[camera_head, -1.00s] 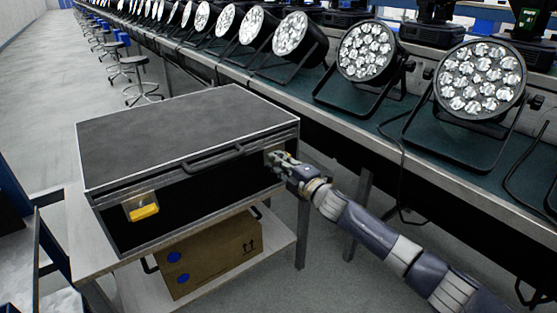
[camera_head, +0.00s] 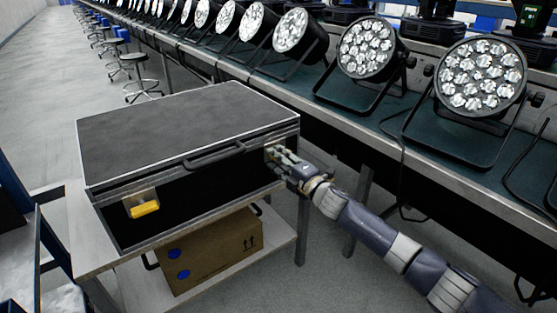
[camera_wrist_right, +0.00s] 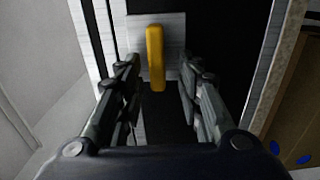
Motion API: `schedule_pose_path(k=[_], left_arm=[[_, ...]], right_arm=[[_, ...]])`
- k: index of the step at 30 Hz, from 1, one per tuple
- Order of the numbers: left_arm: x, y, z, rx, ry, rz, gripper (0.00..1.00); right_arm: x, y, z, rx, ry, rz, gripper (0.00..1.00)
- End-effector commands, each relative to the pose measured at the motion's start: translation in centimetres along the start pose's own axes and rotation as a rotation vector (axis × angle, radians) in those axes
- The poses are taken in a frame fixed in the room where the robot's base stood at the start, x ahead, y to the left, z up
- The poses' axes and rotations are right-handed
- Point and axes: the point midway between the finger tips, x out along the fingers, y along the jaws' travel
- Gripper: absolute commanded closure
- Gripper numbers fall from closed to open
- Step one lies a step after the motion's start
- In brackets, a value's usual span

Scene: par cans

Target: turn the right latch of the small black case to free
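The small black case (camera_head: 180,130) stands closed on a low table, its front facing me. Its left latch (camera_head: 146,208) is a yellow tab on a silver plate. My right gripper (camera_head: 280,158) is at the right end of the front, where it hides most of the right latch in the head view. In the right wrist view the right latch (camera_wrist_right: 155,58) is a yellow bar on a silver plate, lined up along the finger direction. The gripper (camera_wrist_right: 160,85) is open, with one finger on each side of the bar and gaps between. My left gripper is out of view.
A cardboard box (camera_head: 215,250) sits on the shelf under the case. A long bench (camera_head: 340,120) with rows of par cans (camera_head: 480,78) runs behind and to the right. Stools (camera_head: 140,75) stand at the back left. Grey floor is clear at the front right.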

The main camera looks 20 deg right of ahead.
Motion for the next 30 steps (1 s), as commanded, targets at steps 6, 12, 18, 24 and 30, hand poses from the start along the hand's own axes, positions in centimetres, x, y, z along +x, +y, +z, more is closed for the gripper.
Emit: schedule_pose_path(k=[6,12,18,24,30], left_arm=[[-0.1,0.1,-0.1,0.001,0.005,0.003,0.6],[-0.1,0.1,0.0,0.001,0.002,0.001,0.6],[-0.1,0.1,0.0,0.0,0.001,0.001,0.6],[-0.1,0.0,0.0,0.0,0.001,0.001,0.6],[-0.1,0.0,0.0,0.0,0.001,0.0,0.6]], right_arm=[[-0.1,0.1,0.0,0.001,0.0,0.001,0.67],[-1.8,0.0,0.1,0.001,-0.001,0.0,0.67],[-5.3,-0.1,0.0,0.0,0.0,-0.002,0.67],[-9.0,-0.1,0.0,0.001,0.0,-0.003,0.67],[-11.2,-0.1,0.0,0.002,0.0,-0.001,0.67]])
